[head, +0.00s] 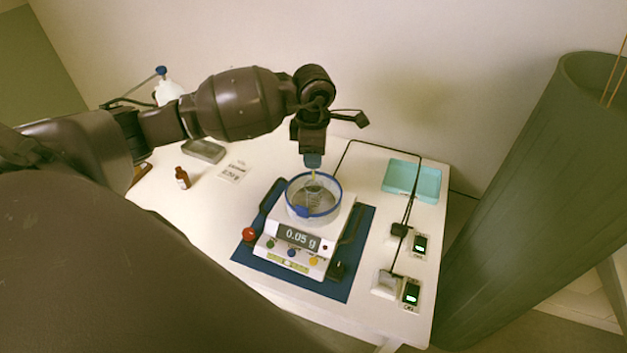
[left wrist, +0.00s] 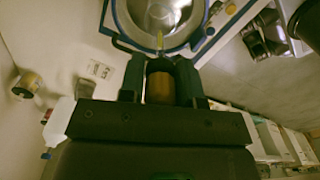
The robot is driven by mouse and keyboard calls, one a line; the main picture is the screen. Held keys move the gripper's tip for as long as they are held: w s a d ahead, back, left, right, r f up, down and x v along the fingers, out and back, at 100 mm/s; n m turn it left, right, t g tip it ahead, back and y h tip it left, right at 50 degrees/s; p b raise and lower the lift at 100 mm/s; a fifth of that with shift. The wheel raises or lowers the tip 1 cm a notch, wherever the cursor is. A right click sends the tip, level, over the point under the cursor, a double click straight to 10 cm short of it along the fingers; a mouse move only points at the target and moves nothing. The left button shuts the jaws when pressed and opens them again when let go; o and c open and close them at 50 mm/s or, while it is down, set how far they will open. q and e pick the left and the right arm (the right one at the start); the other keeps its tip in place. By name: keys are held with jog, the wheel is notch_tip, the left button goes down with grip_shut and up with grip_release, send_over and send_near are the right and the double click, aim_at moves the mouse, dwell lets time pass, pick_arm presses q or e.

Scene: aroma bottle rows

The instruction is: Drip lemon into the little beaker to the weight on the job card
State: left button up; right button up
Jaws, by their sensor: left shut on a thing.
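My left gripper (head: 313,161) is shut on an amber bottle (left wrist: 160,88) with a thin yellow tip. It holds the bottle tip-down above the blue-rimmed clear ring (head: 299,212) on the scale (head: 283,258). The little beaker (head: 314,196) stands inside the ring; it also shows in the left wrist view (left wrist: 166,12). The yellow tip points into the ring's opening. The scale display (head: 299,237) reads 0.05 g. The job card (head: 235,171) lies left of the scale; its print is too small to read surely. My right gripper is not in view.
A small brown bottle (head: 182,178) and a grey dish (head: 204,150) are at the left. A white bottle with a blue top (head: 166,90) stands behind my arm. A teal tray (head: 425,182) is at the right, with cabled switches (head: 411,293) nearer. The scale sits on a blue mat (head: 352,255).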

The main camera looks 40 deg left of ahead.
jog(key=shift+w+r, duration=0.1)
pick_arm(q)
jog(key=o, duration=0.3)
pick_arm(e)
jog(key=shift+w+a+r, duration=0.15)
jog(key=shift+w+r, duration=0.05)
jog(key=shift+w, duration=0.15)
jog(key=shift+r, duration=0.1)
pick_arm(q)
jog(key=shift+r+p, duration=0.75)
jog(key=shift+r, duration=1.25)
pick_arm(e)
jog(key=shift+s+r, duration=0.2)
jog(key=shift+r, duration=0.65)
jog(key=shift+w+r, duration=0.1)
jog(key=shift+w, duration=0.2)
